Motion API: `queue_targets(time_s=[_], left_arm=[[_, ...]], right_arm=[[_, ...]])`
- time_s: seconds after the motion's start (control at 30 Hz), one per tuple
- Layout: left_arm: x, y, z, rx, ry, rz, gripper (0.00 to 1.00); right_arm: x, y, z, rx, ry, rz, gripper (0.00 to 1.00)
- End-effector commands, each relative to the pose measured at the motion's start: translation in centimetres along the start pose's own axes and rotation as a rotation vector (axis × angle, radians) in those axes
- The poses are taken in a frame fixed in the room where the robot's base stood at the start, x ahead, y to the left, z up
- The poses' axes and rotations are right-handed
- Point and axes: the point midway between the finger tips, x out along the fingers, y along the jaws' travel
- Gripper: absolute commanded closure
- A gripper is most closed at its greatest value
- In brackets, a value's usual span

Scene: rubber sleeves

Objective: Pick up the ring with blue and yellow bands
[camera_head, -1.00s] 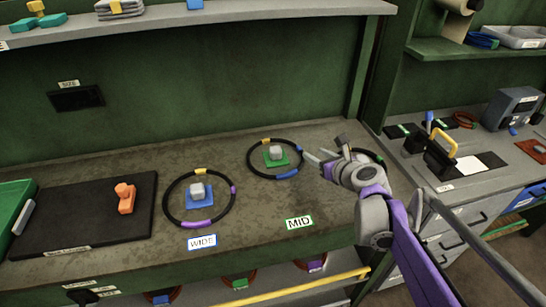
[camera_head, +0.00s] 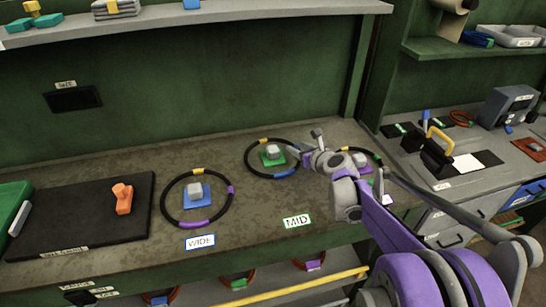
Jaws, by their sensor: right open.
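The ring with blue and yellow bands (camera_head: 248,167) is a black hoop lying on the workbench behind the MID label. Its yellow band is at the back and a blue band at the front right. It lies around a green base with a grey block (camera_head: 272,156). My right gripper (camera_head: 303,145) is open at the ring's right side, its fingers overlapping the rim in the picture. I cannot tell whether they touch it. The arm hides part of another ring (camera_head: 376,157) further right. My left gripper is out of view.
A ring with yellow and purple bands (camera_head: 165,205) lies around a blue base (camera_head: 196,195) behind the WIDE label (camera_head: 201,242). A black mat (camera_head: 75,225) with an orange piece (camera_head: 122,198) is at left. The MID label (camera_head: 297,222) lies in front on bare bench.

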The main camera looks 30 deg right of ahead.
Motion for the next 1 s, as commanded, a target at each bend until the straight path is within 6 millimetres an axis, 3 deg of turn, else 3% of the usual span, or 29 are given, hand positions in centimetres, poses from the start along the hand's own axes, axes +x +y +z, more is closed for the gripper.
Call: queue_targets(time_s=[0.03, 0.3, 1.0], left_arm=[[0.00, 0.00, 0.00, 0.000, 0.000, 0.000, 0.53], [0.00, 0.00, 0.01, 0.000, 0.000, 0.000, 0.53], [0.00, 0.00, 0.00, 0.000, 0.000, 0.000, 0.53]], right_arm=[[-0.01, 0.00, 0.00, 0.000, 0.000, 0.000, 0.51], [-0.03, 0.00, 0.00, -0.001, 0.000, 0.000, 1.00], [-0.04, 0.00, 0.01, -0.001, 0.000, 0.000, 1.00]])
